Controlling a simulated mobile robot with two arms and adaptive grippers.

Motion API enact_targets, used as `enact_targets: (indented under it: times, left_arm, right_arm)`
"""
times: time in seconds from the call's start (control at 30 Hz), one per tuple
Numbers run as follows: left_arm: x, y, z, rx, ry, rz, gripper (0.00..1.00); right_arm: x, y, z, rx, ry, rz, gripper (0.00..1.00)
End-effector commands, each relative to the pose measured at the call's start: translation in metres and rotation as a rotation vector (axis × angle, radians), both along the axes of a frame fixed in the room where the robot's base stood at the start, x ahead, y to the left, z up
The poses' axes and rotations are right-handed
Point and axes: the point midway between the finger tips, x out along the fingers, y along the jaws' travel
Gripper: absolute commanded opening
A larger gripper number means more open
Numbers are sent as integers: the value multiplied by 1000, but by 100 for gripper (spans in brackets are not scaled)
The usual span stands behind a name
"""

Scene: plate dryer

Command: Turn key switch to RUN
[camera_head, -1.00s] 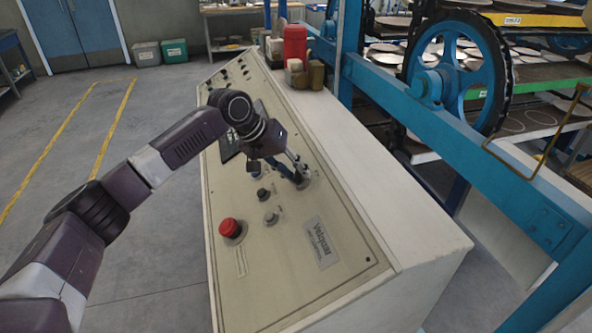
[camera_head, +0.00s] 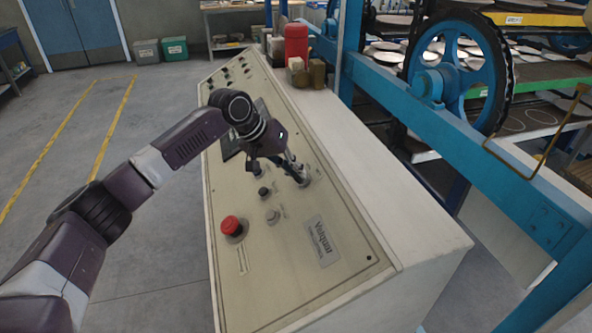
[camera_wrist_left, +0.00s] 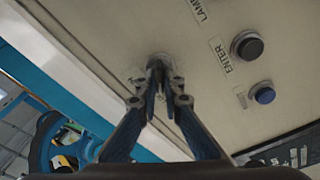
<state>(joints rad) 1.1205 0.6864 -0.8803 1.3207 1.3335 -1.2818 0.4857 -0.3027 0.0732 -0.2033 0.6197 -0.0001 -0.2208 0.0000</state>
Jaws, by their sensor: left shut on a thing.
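The control panel (camera_head: 285,265) is a beige slanted console top with several buttons. My left gripper (camera_head: 302,177) is at the panel's right side, its fingertips down at the key switch (camera_head: 306,182). In the left wrist view, the two fingers of my left gripper (camera_wrist_left: 160,78) are closed together on the key switch (camera_wrist_left: 158,61), which is mostly hidden between the fingertips. The RUN marking cannot be read. My right gripper is not in view.
A red emergency button (camera_head: 232,226) and small dark and grey buttons sit nearer on the panel. A black button (camera_wrist_left: 247,45) and a blue button (camera_wrist_left: 263,93) show beside the gripper. A red container (camera_head: 296,42) stands on the console. A blue frame with a wheel (camera_head: 460,66) is at right.

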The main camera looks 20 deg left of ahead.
Motion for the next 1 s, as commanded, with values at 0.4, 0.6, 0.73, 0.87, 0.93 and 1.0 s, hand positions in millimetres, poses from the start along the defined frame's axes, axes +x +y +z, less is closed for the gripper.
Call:
enact_targets:
  times: [0.4, 0.6, 0.73, 0.87, 0.93, 1.0]
  left_arm:
    - [-1, -2, 1, 90, -130, -280, 0]
    - [-1, -2, 0, 144, -211, -444, 0]
    - [-1, -3, 0, 176, -259, -545, 0]
    - [-1, -3, 0, 207, -306, -639, 0]
    - [-2, -3, 0, 222, -328, -683, 0]
    - [-2, -3, 0, 235, -347, -723, 0]
  right_arm:
    - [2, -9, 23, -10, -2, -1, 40]
    - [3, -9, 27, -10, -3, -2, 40]
    - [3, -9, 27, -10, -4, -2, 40]
    - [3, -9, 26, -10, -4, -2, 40]
    - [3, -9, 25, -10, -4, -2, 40]
    - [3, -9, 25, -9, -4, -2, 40]
